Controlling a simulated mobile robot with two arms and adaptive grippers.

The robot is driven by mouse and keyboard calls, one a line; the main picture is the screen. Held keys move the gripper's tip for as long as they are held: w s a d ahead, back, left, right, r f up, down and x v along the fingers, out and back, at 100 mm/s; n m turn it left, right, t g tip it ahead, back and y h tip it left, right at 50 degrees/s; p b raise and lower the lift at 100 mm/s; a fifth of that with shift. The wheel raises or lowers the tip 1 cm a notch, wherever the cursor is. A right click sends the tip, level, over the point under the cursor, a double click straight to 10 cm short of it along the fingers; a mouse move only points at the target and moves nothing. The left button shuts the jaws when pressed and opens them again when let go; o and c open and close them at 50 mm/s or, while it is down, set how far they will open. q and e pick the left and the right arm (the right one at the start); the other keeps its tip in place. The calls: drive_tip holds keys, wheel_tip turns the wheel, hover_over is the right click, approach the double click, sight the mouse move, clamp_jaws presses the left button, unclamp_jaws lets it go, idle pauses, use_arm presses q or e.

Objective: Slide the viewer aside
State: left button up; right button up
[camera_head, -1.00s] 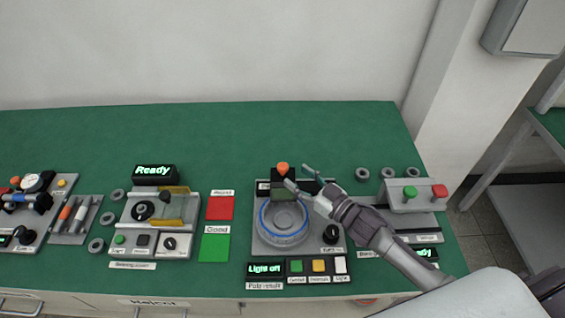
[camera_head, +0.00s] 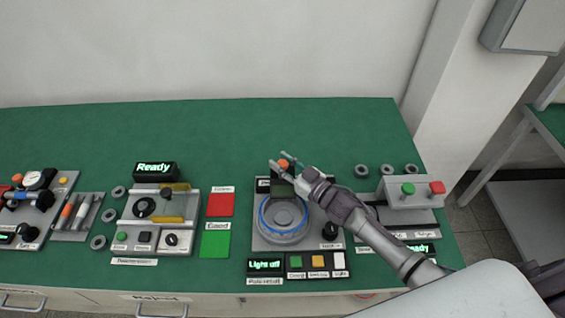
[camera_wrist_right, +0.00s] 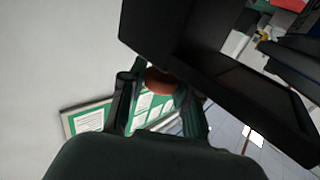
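The viewer, a dark box (camera_head: 282,189) with an orange knob (camera_head: 283,164) on top, sits at the back of the pole-check station above a round hub part with a blue ring (camera_head: 284,216). My right gripper (camera_head: 279,160) is at the orange knob with its fingers spread. In the right wrist view, the knob (camera_wrist_right: 158,82) lies between the two open fingers (camera_wrist_right: 160,98), and the black viewer body (camera_wrist_right: 215,70) fills the upper right. I cannot tell whether either finger touches the knob. My left gripper is not in view.
Left of the station are a red pad (camera_head: 220,205) and a green pad (camera_head: 215,244). A "Ready" station (camera_head: 155,220) stands further left. A grey fixture with green and red buttons (camera_head: 412,193) is to the right, near my right arm. The table's back is clear.

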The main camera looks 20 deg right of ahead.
clamp_jaws()
drive_tip(key=d, duration=0.2)
drive_tip(key=s+d, duration=0.1)
drive_tip(key=d, duration=0.2)
drive_tip(key=s+d, duration=0.1)
drive_tip(key=d, duration=0.1)
drive_tip(key=shift+d+p, duration=0.25)
drive_tip(key=shift+p, duration=0.1)
drive_tip(key=o, duration=0.9)
unclamp_jaws()
drive_tip(key=shift+c, duration=0.2)
drive_tip(key=v, duration=0.7)
drive_tip(key=shift+s, duration=0.3)
